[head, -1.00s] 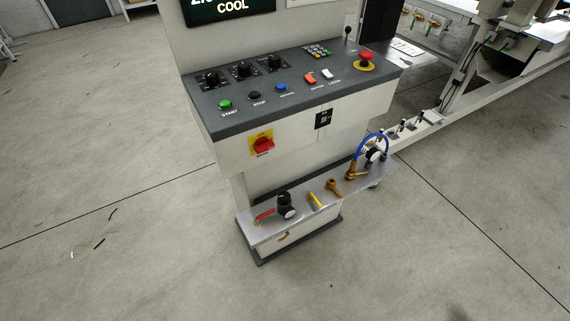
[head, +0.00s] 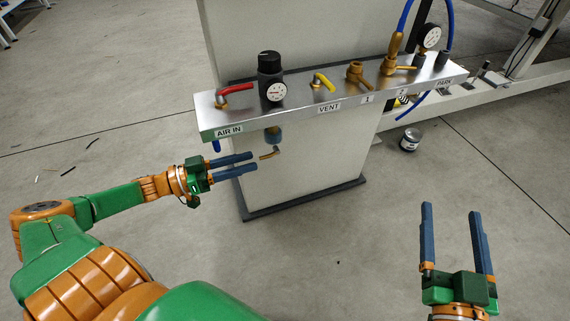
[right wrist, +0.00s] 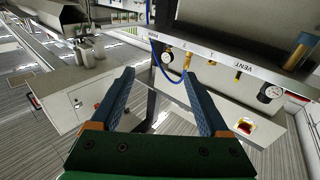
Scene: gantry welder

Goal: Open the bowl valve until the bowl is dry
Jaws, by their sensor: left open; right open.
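The bowl (head: 273,135) is a small bluish cup hanging under the metal shelf, below the black regulator (head: 270,68) with its round gauge. The bowl valve is a small brass lever (head: 268,154) at the bowl's bottom, slanting down to the left. Whether the bowl holds water is too small to tell. My left gripper (head: 256,162) is open and empty, its blue fingers pointing right, with the tips close to the lever's left end; contact cannot be told. My right gripper (head: 451,209) is open and empty over the floor at the right; its fingers also show in the right wrist view (right wrist: 158,74).
The shelf (head: 205,115) carries a red-handled air-in valve (head: 236,90), a yellow vent lever (head: 323,81), brass couplings (head: 357,75), a blue hose (head: 404,16) and a gauge (head: 430,37). A small jar (head: 410,140) stands on the floor. The front floor is clear.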

